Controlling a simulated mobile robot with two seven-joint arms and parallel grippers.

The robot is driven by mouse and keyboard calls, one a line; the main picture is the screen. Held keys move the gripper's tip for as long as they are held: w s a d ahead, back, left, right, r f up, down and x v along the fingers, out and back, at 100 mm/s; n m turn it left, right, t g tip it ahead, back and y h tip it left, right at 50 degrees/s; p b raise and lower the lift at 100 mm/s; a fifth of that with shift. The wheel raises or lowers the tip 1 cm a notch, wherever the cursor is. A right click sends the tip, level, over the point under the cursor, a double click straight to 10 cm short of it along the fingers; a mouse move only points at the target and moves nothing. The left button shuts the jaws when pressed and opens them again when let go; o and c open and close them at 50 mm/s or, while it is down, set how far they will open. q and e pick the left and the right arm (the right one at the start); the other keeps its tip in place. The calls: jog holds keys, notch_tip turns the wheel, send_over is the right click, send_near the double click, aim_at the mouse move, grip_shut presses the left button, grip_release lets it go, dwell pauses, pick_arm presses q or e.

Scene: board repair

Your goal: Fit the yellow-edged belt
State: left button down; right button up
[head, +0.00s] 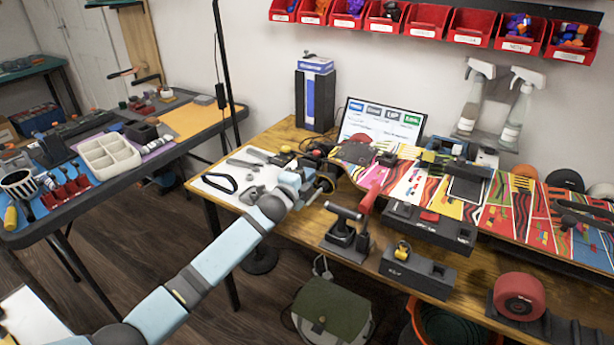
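A black belt loop (220,182) lies flat on the white mat (204,188) at the left end of the wooden workbench. I cannot make out a yellow edge on it at this size. A graphic-printed longboard (497,217) spans the bench, and dark truck or drive parts show near its left end. My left gripper (318,184) is at the mat's right side, beside a round metallic part (325,183) under the board's left end. Its fingers are small and partly hidden, so I cannot tell whether they are open or touching that part. My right gripper is out of view.
Small grey parts lie on the mat. A black press-like tool (342,232), dark holder blocks (417,270) and a red wheel (519,296) stand along the front of the bench. A screen (380,121) and spray bottles (516,105) are behind. A cluttered dark table (130,165) stands left.

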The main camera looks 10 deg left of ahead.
pick_arm(q)
jog(key=shift+w, duration=0.1)
dwell(0.3)
jog(key=c, duration=1.3)
grip_release()
jog(key=shift+c, duration=0.9)
jog(key=shift+s+a+r+p, duration=0.1)
jog(key=shift+s+a+p, duration=0.05)
jog(key=shift+s+p, duration=0.35)
jog(key=shift+p+v, duration=1.35)
jog(key=shift+v, duration=0.7)
jog(key=shift+p+v, duration=0.6)
jog(key=shift+v, duration=0.6)
